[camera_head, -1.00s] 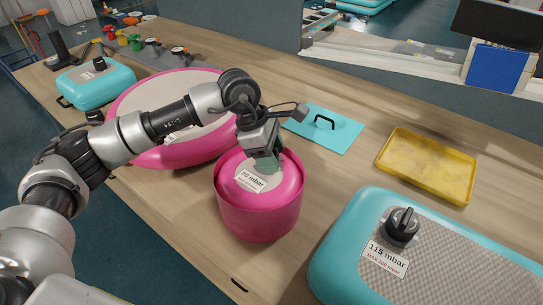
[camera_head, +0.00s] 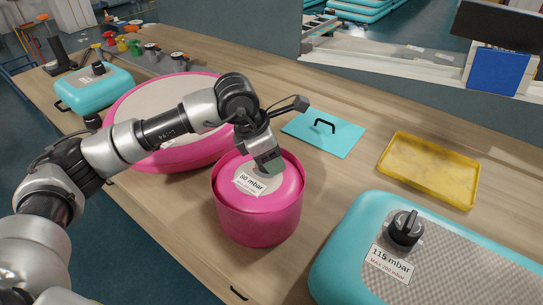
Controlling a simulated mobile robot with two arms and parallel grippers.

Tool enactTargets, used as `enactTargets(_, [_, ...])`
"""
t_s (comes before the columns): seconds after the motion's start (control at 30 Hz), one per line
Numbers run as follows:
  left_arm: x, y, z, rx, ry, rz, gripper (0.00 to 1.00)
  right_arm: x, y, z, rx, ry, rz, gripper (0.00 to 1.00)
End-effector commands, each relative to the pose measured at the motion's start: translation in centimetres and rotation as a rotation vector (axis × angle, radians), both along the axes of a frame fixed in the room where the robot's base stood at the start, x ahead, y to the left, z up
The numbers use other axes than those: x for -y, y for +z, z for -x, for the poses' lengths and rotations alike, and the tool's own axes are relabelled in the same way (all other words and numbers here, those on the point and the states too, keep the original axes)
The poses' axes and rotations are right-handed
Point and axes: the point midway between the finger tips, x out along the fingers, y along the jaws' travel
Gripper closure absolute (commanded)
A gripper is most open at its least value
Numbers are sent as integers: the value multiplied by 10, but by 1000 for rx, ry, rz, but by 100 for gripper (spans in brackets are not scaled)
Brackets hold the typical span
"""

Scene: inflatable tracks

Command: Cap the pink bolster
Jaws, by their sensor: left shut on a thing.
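The pink bolster (camera_head: 258,222) is a short upright pink drum on the bench, with a white pressure label on its top. My left gripper (camera_head: 268,166) points down at the top of the bolster, right of the label. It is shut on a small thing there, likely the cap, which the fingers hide. I cannot tell whether that thing is seated on the bolster or just above it. My right gripper is not in view.
A large pink-rimmed cushion (camera_head: 135,98) lies behind my left arm. A turquoise plate (camera_head: 345,139) with a black handle and a yellow tray (camera_head: 428,170) lie to the right. A turquoise cushion (camera_head: 350,235) with a black knob (camera_head: 405,230) fills the front right.

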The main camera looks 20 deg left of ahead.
Motion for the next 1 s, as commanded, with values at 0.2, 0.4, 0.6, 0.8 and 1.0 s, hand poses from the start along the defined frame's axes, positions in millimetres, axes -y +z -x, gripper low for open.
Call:
enactTargets(0.2, [0, -1, 0, 0, 25, 0, 71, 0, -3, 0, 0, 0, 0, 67])
enactTargets(0.4, [0, -2, -1, 1, 181, 0, 71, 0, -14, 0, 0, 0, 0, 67])
enactTargets(0.6, [-1, -1, -2, 1, 334, 1, 71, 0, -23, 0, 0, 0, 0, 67])
enactTargets(0.8, [-2, 0, -2, 0, 399, 1, 71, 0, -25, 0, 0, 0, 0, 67])
enactTargets(1.0, [-2, 1, -2, 0, 398, 0, 43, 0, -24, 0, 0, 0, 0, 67])
